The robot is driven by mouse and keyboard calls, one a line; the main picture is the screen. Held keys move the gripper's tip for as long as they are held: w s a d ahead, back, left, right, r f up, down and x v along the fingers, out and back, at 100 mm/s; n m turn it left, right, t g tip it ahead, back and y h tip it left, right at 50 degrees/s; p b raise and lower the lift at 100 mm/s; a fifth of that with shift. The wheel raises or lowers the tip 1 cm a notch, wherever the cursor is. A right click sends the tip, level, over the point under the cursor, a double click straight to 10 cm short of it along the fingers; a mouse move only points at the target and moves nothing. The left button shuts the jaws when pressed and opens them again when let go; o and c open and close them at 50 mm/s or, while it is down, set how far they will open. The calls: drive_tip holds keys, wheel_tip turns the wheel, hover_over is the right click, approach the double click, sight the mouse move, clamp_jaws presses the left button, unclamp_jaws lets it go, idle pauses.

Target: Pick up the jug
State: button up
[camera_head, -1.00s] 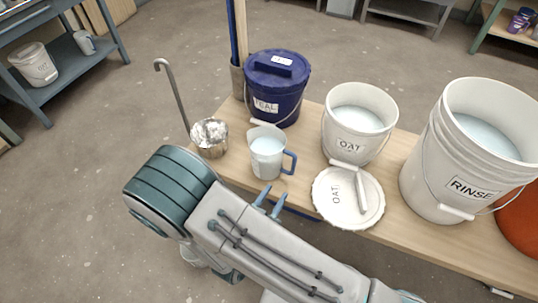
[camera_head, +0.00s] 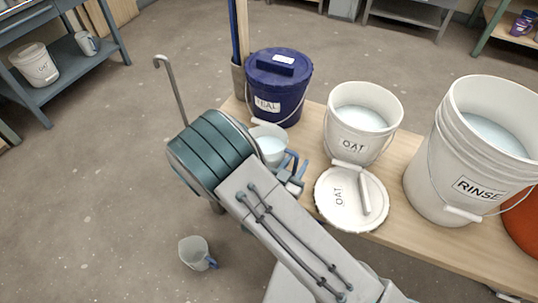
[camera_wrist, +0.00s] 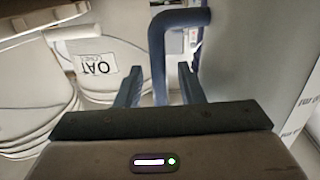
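A clear jug (camera_head: 271,150) with a blue handle stands on the wooden bench, holding whitish liquid. My arm hides its lower left part. My gripper (camera_head: 292,168) is at the jug's handle side. In the wrist view the blue handle (camera_wrist: 158,72) rises between the two fingers of my gripper (camera_wrist: 160,80). The fingers are apart, with a visible gap to the right of the handle; the left finger is close to it, and I cannot tell whether it touches. A second jug (camera_head: 196,252) with a blue handle is on the floor.
A blue TEAL bucket (camera_head: 276,97) stands behind the jug. The OAT bucket (camera_head: 352,146), a white lid (camera_head: 335,205) with a brush-like tool, and the RINSE bucket (camera_head: 440,185) are to the right. Another jug (camera_head: 87,44) is on the left shelf.

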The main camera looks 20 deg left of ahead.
drive_tip(key=shift+c, duration=0.3)
clamp_jaws()
idle(1.1)
